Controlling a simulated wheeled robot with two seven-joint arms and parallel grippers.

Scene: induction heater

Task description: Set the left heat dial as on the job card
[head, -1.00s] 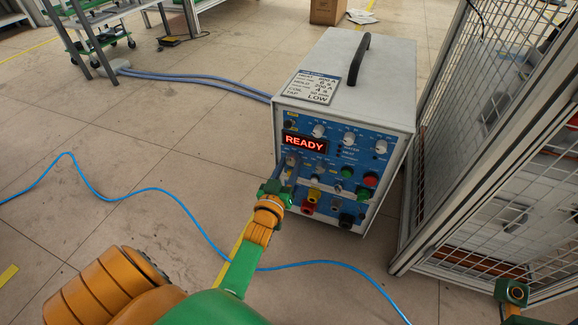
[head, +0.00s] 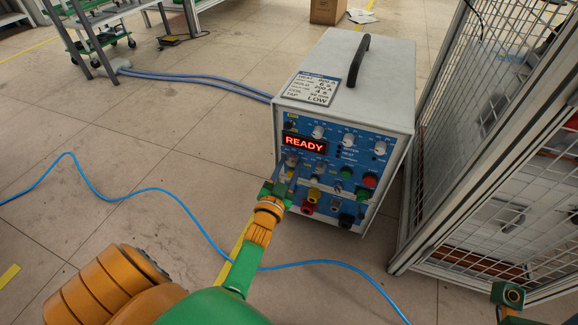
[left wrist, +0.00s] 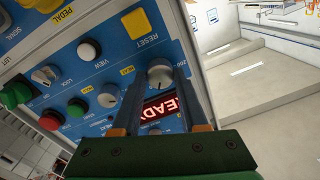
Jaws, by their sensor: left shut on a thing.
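The induction heater (head: 345,75) is a grey box with a blue front panel and a lit READY display (head: 304,143). My left gripper (head: 289,172) is at the panel, below the display's left end. In the left wrist view its two fingers (left wrist: 160,90) are on either side of a grey dial (left wrist: 160,72) near a "200" mark, shut on it. I take this for the left heat dial; the fingers partly hide it and its scale. The job card (head: 313,86) lies on the heater's top; "LOW" is readable, its smaller figures are unclear.
More knobs (head: 348,139), a red button (head: 370,179) and coloured sockets (head: 308,208) crowd the panel. A mesh fence (head: 470,160) stands close on the right. A blue cable (head: 190,212) crosses the floor. My right arm's end (head: 508,294) shows at lower right.

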